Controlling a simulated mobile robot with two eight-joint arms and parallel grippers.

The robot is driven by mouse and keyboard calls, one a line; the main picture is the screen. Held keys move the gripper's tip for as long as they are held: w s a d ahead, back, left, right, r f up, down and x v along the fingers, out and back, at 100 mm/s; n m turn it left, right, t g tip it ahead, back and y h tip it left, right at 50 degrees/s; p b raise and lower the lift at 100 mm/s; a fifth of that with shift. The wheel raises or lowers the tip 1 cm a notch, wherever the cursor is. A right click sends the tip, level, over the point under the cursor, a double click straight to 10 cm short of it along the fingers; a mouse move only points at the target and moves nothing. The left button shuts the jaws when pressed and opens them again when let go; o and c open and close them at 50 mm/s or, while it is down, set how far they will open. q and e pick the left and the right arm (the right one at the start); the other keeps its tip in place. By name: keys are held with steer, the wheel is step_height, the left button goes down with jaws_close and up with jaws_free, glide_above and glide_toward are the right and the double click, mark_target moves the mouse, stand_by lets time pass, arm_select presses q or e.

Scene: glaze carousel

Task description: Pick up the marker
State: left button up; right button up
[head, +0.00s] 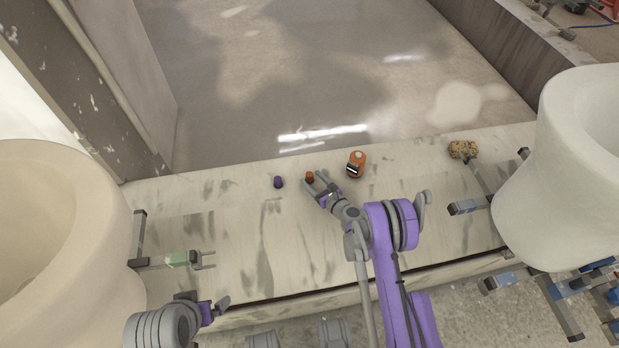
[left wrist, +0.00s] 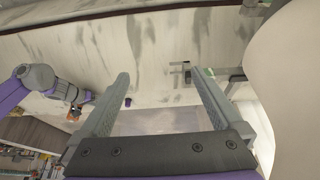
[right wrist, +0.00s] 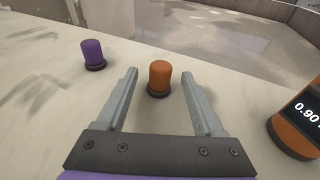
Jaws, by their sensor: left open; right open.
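Two small capped cylinders stand upright on the pale stained bench, and either could be the marker. The orange one (head: 309,176) stands just beyond my right gripper (head: 317,182). In the right wrist view the orange cylinder (right wrist: 159,76) appears between the tips of the open fingers (right wrist: 160,74), with a gap on both sides. The purple one (head: 278,182) stands to its left; it also shows in the right wrist view (right wrist: 93,53) and the left wrist view (left wrist: 128,101). My left gripper (head: 222,306) is open and empty near the bench's front edge.
An orange device with a display (head: 356,164) stands right of the orange cylinder. A speckled sponge-like lump (head: 463,149) lies far right. Large pale vessels (head: 50,210) (head: 570,170) flank the bench. A bracket with a green part (head: 178,259) juts from the left.

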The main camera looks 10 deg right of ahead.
jaws_close()
steer(key=shift+r, duration=0.1)
